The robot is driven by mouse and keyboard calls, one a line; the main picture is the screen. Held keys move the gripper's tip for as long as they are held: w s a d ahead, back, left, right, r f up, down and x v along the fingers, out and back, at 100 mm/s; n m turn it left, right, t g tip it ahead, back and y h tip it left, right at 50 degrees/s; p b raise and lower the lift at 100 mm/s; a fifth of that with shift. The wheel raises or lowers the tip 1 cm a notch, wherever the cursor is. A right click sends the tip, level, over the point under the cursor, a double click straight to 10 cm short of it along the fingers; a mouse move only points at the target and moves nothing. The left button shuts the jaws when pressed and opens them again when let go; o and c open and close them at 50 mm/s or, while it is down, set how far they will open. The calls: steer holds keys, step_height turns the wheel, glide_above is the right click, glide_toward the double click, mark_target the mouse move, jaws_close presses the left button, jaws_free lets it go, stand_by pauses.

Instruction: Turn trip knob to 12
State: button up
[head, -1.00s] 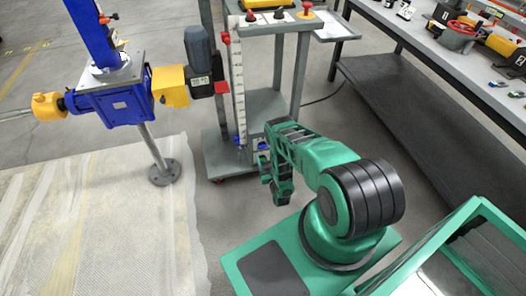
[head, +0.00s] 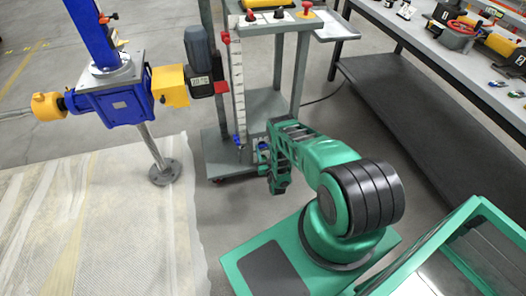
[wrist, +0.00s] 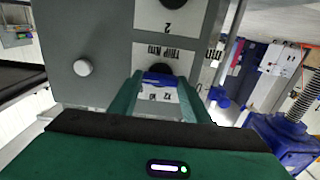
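In the wrist view a grey panel with white labels is close ahead, its text upside down. Contact with the knob cannot be made out. The knob's setting is not clearly readable. In the head view my gripper (head: 263,156) is low beside the grey wheeled stand (head: 212,150); the knob is not discernible there.
A white button (wrist: 83,67) and a label "2" are on the same panel. A blue screw jack (head: 115,100) with a yellow coupling and grey motor (head: 199,55) stands left of the stand. A workbench (head: 440,50) is at right. Floor between stand and bench is clear.

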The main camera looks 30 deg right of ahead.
steer(key=shift+n, duration=0.3)
steer(key=n, duration=2.3)
steer(key=shift+a+f, duration=0.35)
steer(key=shift+f, duration=0.05)
steer(key=shift+s+n, duration=0.1)
steer(key=shift+n, duration=0.2)
steer(key=o, duration=0.8)
steer(key=shift+o, duration=1.2)
steer(key=shift+d, duration=0.1)
steer(key=v, duration=1)
steer(key=shift+s, duration=0.3)
